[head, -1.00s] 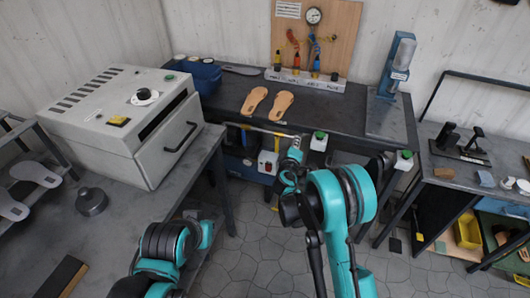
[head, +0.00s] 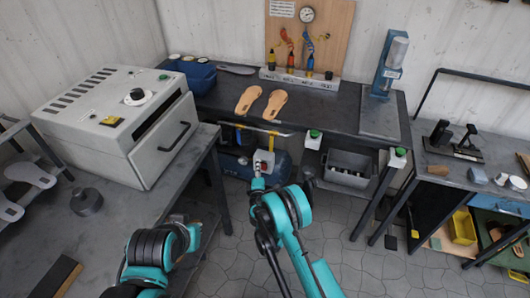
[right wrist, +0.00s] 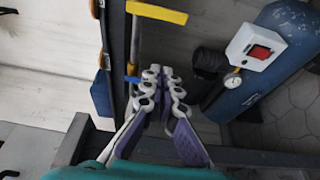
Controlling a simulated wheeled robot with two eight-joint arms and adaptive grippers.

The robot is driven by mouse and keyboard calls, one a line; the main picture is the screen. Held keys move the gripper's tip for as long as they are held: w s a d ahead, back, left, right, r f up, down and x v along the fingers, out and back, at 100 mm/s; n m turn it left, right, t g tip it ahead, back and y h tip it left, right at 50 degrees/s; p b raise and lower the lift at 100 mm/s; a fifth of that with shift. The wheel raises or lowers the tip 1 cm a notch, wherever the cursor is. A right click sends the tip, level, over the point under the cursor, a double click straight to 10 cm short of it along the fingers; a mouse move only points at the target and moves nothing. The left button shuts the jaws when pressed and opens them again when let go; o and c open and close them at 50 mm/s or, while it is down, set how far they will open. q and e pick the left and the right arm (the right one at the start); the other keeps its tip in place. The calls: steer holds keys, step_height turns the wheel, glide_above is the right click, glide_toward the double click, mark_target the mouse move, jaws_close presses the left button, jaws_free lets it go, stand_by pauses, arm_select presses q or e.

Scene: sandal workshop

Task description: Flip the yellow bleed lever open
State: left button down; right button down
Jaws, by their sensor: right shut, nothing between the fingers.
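The yellow lever (right wrist: 157,12) is a flat yellow bar at the top of the right wrist view, at the end of a grey pipe. A small yellow part (head: 271,142) shows under the bench in the head view, probably the same lever. My right gripper (right wrist: 162,75) is shut and empty, its fingertips below the yellow bar in the picture and apart from it. In the head view, the right gripper (head: 257,172) is in front of the compressor. My left arm shows at the lower left of the head view; its fingers are not visible.
A blue tank (right wrist: 283,50) carries a white box with a red switch (right wrist: 260,51) and a gauge (right wrist: 232,81). The dark bench (head: 225,100) overhangs them. A white oven (head: 115,125) stands left. A grey bin (head: 348,168) sits under the bench at right.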

mark_target(272, 143)
steer(key=w+d+b, duration=0.3)
steer(key=w+b, duration=0.1)
steer(key=w, duration=0.4)
steer(key=shift+w+d, duration=0.35)
steer(key=shift+w, duration=0.05)
